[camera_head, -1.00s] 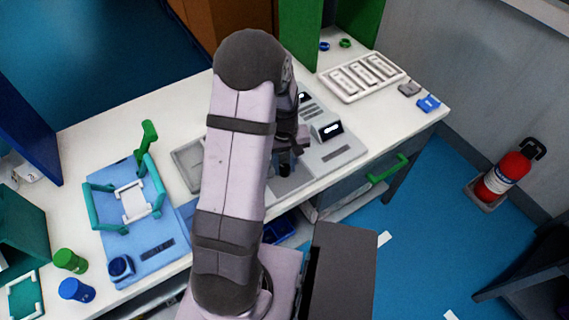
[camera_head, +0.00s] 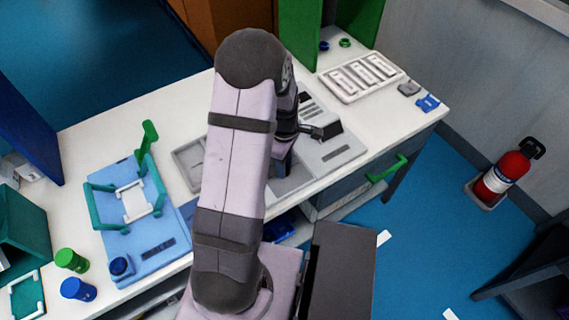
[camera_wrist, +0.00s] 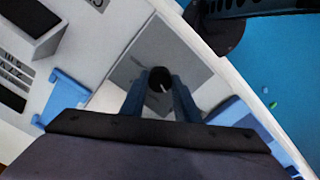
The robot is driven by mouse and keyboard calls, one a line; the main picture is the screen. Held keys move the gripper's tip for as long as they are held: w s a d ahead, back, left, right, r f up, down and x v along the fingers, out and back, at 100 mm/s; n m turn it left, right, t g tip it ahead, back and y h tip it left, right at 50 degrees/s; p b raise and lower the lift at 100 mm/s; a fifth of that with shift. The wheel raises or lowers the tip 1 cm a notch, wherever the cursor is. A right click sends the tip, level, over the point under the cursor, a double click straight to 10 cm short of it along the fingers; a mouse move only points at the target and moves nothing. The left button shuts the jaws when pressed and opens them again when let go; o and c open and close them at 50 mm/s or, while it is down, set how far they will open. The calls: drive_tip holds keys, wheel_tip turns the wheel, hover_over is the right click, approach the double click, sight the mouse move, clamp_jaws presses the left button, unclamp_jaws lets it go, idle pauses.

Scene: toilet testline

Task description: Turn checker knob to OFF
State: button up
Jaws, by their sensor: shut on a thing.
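The checker is a grey device (camera_head: 345,152) on the white table, right of my arm in the head view. Its dark round knob (camera_wrist: 158,76) shows in the wrist view on a grey panel, with a short white mark on its face. My gripper (camera_wrist: 160,86) has its two blue fingers on either side of the knob, shut on it. In the head view my arm hides the knob and most of the gripper. A screen (camera_wrist: 36,17) on the checker is dark in the wrist view.
A white tray with slots (camera_head: 362,77) stands behind the checker. A blue fixture with teal handles (camera_head: 138,225) is to the left. Green (camera_head: 71,260) and blue (camera_head: 77,289) cylinders stand at the front left. The table's front edge is close to the checker.

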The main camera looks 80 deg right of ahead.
drive_tip(key=shift+d+r+n, duration=0.1)
drive_tip(key=shift+n, duration=1.1)
drive_tip(key=o, duration=1)
drive_tip(key=shift+o, duration=0.2)
drive_tip(key=shift+r, duration=0.1)
drive_tip(key=shift+r+b, duration=0.8)
drive_tip(key=shift+r, duration=2.75)
